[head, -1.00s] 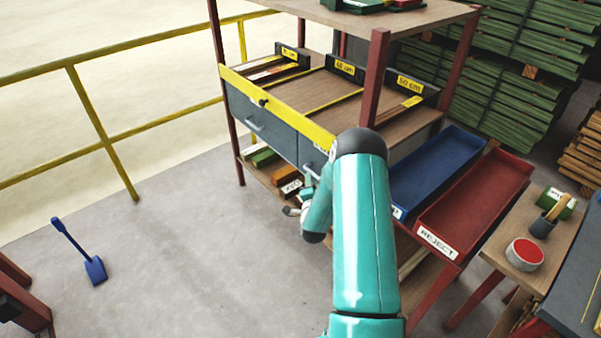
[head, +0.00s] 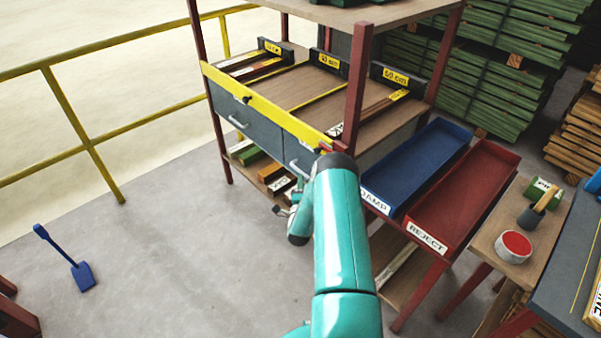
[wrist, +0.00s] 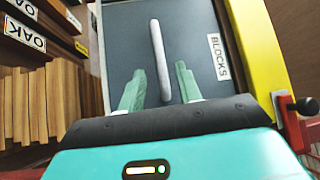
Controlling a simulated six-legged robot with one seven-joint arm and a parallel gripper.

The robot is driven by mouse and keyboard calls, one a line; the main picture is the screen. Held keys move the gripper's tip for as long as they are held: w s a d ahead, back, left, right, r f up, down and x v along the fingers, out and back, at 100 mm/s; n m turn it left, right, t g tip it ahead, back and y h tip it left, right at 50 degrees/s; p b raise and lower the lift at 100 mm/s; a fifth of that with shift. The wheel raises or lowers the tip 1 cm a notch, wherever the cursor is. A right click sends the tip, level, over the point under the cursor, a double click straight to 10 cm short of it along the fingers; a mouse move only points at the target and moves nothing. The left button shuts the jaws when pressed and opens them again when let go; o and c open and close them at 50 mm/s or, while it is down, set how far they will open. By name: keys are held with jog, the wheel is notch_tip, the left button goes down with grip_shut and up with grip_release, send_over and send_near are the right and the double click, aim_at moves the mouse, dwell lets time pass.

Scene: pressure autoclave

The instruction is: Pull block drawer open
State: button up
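The block drawer has a dark grey front labelled BLOCKS (wrist: 120,35) that fills the middle of the wrist view. Its pale bar handle (wrist: 157,50) runs lengthwise between my gripper's (wrist: 160,85) two green fingertips. The fingers are apart with a gap on each side of the handle; whether they reach around it in depth I cannot tell. In the head view the drawer (head: 297,152) is the right one of two under the yellow rail, and looks shut. My gripper (head: 284,210) shows just below it, partly hidden by my arm.
A yellow rail (wrist: 257,40) with a black knob (wrist: 307,105) runs beside the drawer front. Wooden blocks (wrist: 40,100) lie on the shelf below. Blue (head: 415,165) and red (head: 460,200) trays stand right of my arm. The floor at left is mostly clear.

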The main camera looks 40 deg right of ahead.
aim_at(301, 171)
jog(key=x, duration=0.6)
jog(key=shift+w, duration=0.15)
grip_shut()
